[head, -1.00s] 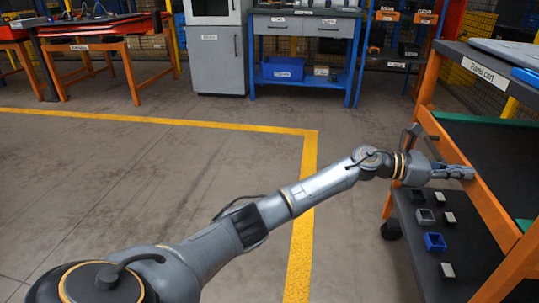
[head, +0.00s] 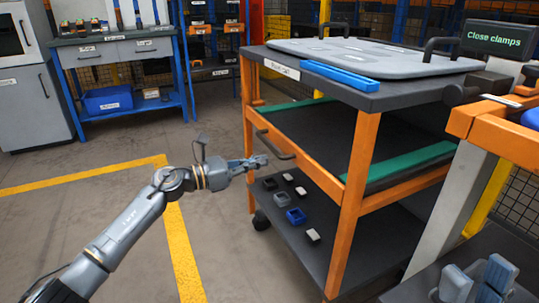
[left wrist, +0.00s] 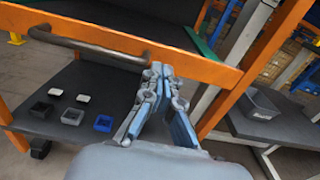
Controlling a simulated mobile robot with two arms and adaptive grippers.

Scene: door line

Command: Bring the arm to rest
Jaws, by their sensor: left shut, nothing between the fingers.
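My left arm (head: 130,220) reaches in from the lower left of the head view. Its gripper (head: 264,160) is shut and empty, beside the orange side rail of the panel cart (head: 350,180) and just below its dark handle (head: 276,146). In the left wrist view the fingers (left wrist: 160,72) are together in front of the orange rail, near the right end of the handle (left wrist: 85,45). I cannot tell whether they touch it. My right gripper (head: 478,278) shows at the bottom right of the head view, its two blue-grey fingers apart with nothing seen between them.
The cart's lower shelf holds a blue open box (head: 296,216) and several small black, grey and white parts. A station with a "Close clamps" screen (head: 496,38) stands at the right. A blue workbench (head: 120,50) is behind. Floor left of the cart is clear.

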